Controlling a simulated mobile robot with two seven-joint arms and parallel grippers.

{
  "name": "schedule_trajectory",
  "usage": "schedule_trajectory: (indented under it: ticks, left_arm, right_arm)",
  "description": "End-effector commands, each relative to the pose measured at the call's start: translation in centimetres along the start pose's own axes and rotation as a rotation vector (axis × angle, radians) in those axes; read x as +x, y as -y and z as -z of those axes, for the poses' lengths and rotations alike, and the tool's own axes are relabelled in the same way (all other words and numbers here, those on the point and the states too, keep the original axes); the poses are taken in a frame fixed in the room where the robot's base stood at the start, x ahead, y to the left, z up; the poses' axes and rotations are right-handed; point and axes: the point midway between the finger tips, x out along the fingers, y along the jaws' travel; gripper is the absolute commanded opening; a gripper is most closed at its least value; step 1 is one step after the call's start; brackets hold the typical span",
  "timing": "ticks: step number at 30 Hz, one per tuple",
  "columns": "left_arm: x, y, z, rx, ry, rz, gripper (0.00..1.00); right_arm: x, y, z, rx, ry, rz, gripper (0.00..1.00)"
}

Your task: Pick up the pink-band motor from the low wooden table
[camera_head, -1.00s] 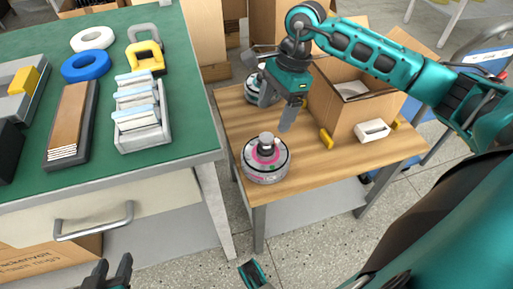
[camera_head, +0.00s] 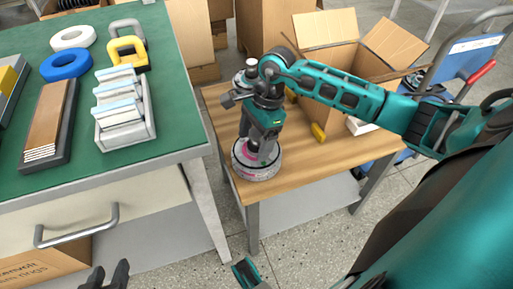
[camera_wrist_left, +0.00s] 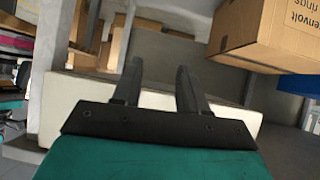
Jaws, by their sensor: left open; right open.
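The pink-band motor (camera_head: 258,172) stands upright near the front left corner of the low wooden table (camera_head: 312,171). It is a grey disc with a pink ring on top, partly hidden by my right gripper (camera_head: 257,146). The right gripper points down over the motor, its open fingers at the motor's central post; I cannot tell whether they touch it. My left gripper (camera_head: 107,271) is open and empty at the bottom left of the head view. It also shows in the left wrist view (camera_wrist_left: 159,68), far from the motor.
Another motor (camera_head: 251,64) is mostly hidden behind my right wrist. An open cardboard box (camera_head: 340,58), yellow pieces (camera_head: 318,132) and a white piece (camera_head: 358,126) stand at the back right. The green bench (camera_head: 182,110) rises close on the left, holding rings and trays.

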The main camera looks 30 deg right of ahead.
Motion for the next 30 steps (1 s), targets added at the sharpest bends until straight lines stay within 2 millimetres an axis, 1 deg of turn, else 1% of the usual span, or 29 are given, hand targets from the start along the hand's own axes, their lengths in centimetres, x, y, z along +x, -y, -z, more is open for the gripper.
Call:
schedule_trajectory:
  ticks: [2, 26, 30]
  left_arm:
    - [-0.03, -0.02, 0.12, 0.001, -0.002, 0.000, 0.43]
    - [-0.05, 0.11, 0.14, 0.005, -0.006, 0.001, 0.43]
    - [-0.04, 0.13, 0.12, 0.005, -0.005, 0.002, 0.43]
  right_arm:
    - [-0.06, 0.00, 0.01, 0.000, 0.000, 0.000, 0.78]
    - [-0.09, -0.01, 0.02, 0.001, 0.000, 0.000, 0.01]
    - [-0.09, -0.01, 0.02, 0.001, 0.000, 0.000, 0.00]
